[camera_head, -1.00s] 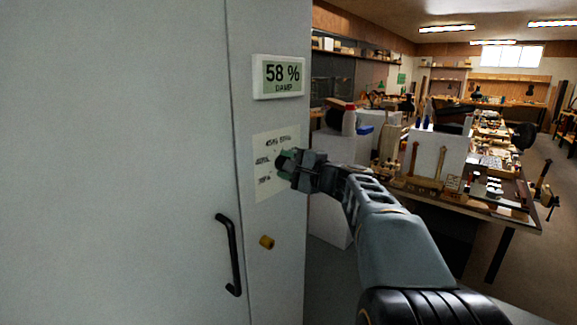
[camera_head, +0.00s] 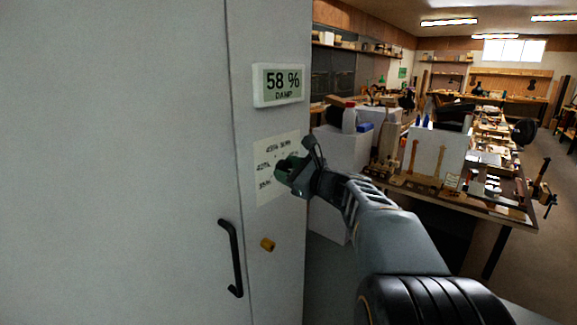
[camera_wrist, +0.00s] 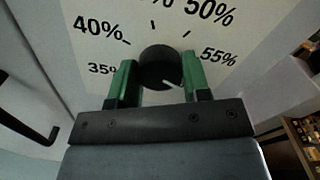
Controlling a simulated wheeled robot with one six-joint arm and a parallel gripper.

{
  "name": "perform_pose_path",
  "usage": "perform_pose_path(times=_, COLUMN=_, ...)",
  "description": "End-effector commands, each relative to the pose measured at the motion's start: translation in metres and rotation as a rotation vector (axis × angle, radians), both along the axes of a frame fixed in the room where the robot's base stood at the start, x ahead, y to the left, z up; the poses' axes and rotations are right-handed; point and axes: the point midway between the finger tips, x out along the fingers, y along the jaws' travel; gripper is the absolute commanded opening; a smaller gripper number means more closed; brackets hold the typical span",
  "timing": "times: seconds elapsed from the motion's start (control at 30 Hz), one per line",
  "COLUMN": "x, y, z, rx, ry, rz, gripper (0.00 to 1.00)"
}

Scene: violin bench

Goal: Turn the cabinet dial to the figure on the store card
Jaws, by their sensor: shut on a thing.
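The cabinet (camera_head: 120,160) fills the left of the head view. Its dial, a dark round knob (camera_wrist: 158,66), sits on a pale scale plate (camera_head: 272,192) marked 35%, 40%, 50% and 55%; another figure is cut off at the top of the wrist view. My gripper (camera_wrist: 160,82) has its green fingers on either side of the knob, shut on it. A short white mark on the knob slants to the lower right in the wrist view. In the head view my gripper hides the knob. I cannot make out a store card.
A display (camera_head: 279,85) above the plate reads 58 % DAMP. A black door handle (camera_head: 231,258) and a small brass-coloured knob (camera_head: 267,244) are below. A cluttered workbench (camera_head: 480,200) stands to the right, with floor clear beyond it.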

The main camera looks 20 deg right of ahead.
Motion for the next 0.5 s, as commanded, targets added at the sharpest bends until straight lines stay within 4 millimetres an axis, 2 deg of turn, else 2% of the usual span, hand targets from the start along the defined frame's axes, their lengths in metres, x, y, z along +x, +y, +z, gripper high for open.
perform_pose_path(times=0.5, x=-0.0001, y=0.0002, z=0.0008, rx=0.128, ry=0.057, rz=0.0, gripper=0.2)
